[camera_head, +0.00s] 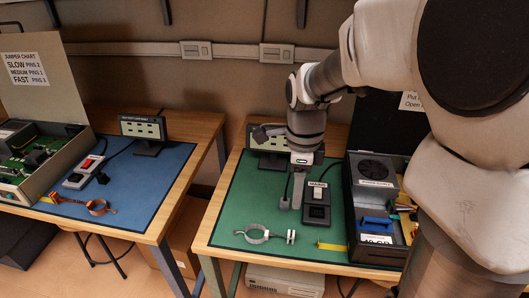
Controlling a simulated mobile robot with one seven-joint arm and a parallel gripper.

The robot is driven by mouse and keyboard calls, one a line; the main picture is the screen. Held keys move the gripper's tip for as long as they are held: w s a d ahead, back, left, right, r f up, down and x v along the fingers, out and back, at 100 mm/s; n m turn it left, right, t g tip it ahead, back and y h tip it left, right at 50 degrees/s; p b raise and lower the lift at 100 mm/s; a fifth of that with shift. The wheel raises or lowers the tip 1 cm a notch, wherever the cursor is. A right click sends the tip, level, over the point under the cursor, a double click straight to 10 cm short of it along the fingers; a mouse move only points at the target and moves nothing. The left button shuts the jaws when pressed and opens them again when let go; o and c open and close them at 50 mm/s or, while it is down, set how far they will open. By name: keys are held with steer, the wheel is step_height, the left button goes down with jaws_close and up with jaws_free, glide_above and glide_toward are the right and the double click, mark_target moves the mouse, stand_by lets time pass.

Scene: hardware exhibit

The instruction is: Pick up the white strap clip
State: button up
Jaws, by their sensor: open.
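A pale grey-white strap clip (257,235) lies near the front edge of the green mat (222,222) on the right table. It has a round loop at its left and a thin straight part leading right to a small upright end piece. My gripper (291,193) points down over the mat, behind and to the right of the loop. It is open, with nothing visible between its fingers, and apart from the clip. My arm comes in from the upper right and hides part of the right table.
A switch box (316,204) stands close to the right of my gripper, with an open computer case (372,215) beyond it. A small display (268,142) stands behind. A yellow tag (331,247) lies at the front. The left table has a blue mat (140,195) and an orange strap (98,207).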

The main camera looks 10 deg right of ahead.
steer(key=b, duration=0.3)
glide_above(291, 232)
steer(key=f, duration=1.1)
steer(key=shift+s+d, duration=0.15)
steer(key=shift+s, duration=0.15)
steer(key=shift+w+f+b, duration=0.15)
steer(key=shift+f+b, duration=0.25)
steer(key=shift+f, duration=1.2)
steer(key=shift+w+f+b, duration=0.1)
steer(key=shift+f+b, duration=0.3)
steer(key=shift+f, duration=1.2)
jaws_close()
steer(key=shift+r, duration=0.15)
